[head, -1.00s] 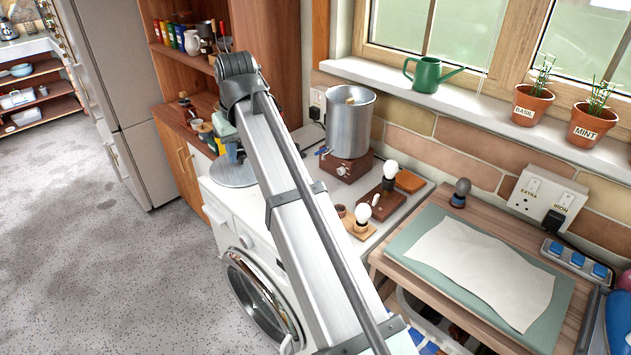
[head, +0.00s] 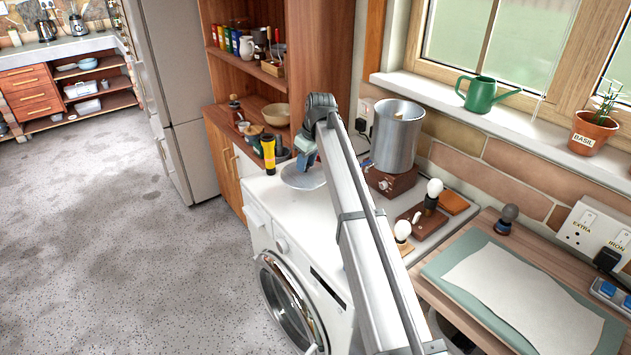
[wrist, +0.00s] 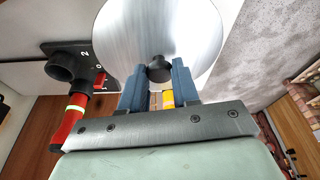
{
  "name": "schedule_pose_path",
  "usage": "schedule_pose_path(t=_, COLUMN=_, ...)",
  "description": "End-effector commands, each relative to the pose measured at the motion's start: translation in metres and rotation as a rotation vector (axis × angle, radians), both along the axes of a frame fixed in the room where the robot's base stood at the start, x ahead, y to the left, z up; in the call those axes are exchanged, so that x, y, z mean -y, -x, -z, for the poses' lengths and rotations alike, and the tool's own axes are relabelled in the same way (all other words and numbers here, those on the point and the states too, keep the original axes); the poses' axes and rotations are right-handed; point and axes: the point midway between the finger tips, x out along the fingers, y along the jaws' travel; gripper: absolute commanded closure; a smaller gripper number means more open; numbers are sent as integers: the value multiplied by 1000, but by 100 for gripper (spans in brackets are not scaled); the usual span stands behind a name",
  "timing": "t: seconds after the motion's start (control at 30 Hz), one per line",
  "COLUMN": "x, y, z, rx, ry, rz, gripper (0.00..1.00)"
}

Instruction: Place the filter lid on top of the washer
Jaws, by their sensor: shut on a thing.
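The filter lid (head: 300,176) is a flat silver disc at the back of the white washer's top (head: 290,205). In the wrist view the lid (wrist: 160,25) fills the top middle, with its black knob (wrist: 159,69) between the blue fingers. My gripper (head: 304,158) is shut on this knob; it also shows in the wrist view (wrist: 158,82). The lid looks roughly level over the washer. I cannot tell whether it touches the surface. The arm hides part of the washer's top.
A yellow and black bottle-like thing (head: 268,152) stands left of the lid. A steel pot (head: 398,135) on a brown base is to the right, with bulbs on wooden mounts (head: 403,230) nearer. The washer's front left top is clear.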

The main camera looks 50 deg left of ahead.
Motion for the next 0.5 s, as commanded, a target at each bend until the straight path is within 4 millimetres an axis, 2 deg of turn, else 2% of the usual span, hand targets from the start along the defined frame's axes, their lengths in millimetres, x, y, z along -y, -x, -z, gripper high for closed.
schedule_pose_path(t=0.1, x=1, y=0, z=20, rx=0, ry=1, rz=1, gripper=100)
schedule_pose_path(t=0.33, x=0, y=0, z=36, rx=0, ry=0, rz=1, gripper=100)
schedule_pose_path(t=0.5, x=1, y=0, z=57, rx=0, ry=1, rz=1, gripper=100)
